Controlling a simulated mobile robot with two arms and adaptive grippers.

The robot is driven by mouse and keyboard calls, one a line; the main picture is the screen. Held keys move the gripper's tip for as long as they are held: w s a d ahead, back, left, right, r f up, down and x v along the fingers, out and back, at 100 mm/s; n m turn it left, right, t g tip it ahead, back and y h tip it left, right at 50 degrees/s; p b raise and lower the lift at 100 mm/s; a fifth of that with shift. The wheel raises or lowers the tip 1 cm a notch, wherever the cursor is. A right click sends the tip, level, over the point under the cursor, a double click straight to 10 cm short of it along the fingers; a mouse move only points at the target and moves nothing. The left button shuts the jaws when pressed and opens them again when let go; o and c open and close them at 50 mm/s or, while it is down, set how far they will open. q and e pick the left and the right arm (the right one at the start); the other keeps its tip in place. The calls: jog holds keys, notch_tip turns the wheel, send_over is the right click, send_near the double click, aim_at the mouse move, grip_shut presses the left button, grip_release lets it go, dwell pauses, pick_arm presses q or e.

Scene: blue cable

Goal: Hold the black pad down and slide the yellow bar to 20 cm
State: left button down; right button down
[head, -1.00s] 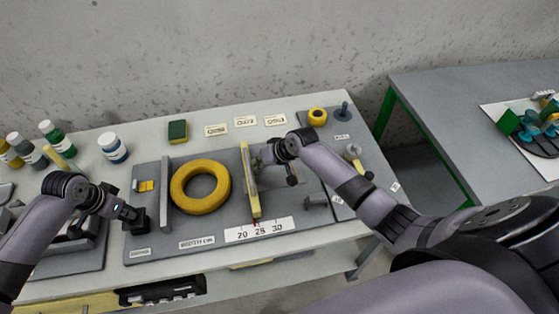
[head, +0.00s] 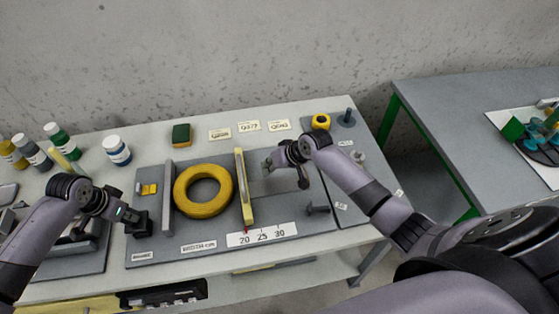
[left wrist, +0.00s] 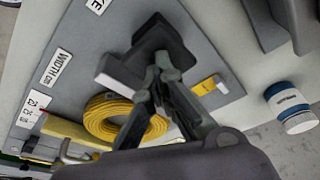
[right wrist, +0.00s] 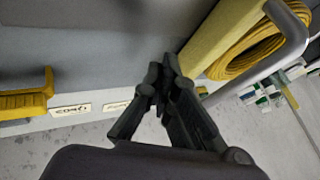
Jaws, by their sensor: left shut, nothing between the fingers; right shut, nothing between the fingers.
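The black pad (head: 140,229) sits at the left end of the grey board. My left gripper (head: 132,215) is shut and empty with its fingertips against the pad; the left wrist view shows the fingertips (left wrist: 163,68) on the pad (left wrist: 158,38). The yellow bar (head: 246,200) stands just right of the yellow cable ring, its red pointer at about the 20 mark on the white scale (head: 262,236). My right gripper (head: 268,165) is shut and empty, just right of the bar with a small gap; the bar (right wrist: 222,38) is beside its fingertips (right wrist: 163,78) in the right wrist view.
The yellow cable ring (head: 203,191) lies between a grey upright plate (head: 168,198) and the bar. Bottles (head: 117,150) and a green-yellow sponge (head: 181,135) are behind.

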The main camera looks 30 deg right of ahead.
pick_arm(q)
jog(key=shift+s+f, duration=0.1)
jog(key=shift+f, duration=0.05)
pick_arm(e)
jog(key=v, duration=0.8)
jog(key=s+d+f+m+g+y, duration=0.15)
jog(key=s+m, duration=0.25)
jog(key=m, duration=0.4)
jog(key=m+g+y, duration=0.2)
jog(key=m+y, duration=0.1)
jog(key=m, duration=0.8)
send_near(265, 215)
jog(key=x, duration=0.4)
jog(key=shift+w, duration=0.15)
jog(key=a, duration=0.3)
jog(key=shift+w+a+f, duration=0.1)
jog(key=shift+w+f, duration=0.05)
jog(key=shift+w, duration=0.25)
jog(key=shift+w+a, duration=0.1)
jog(key=shift+a, duration=0.3)
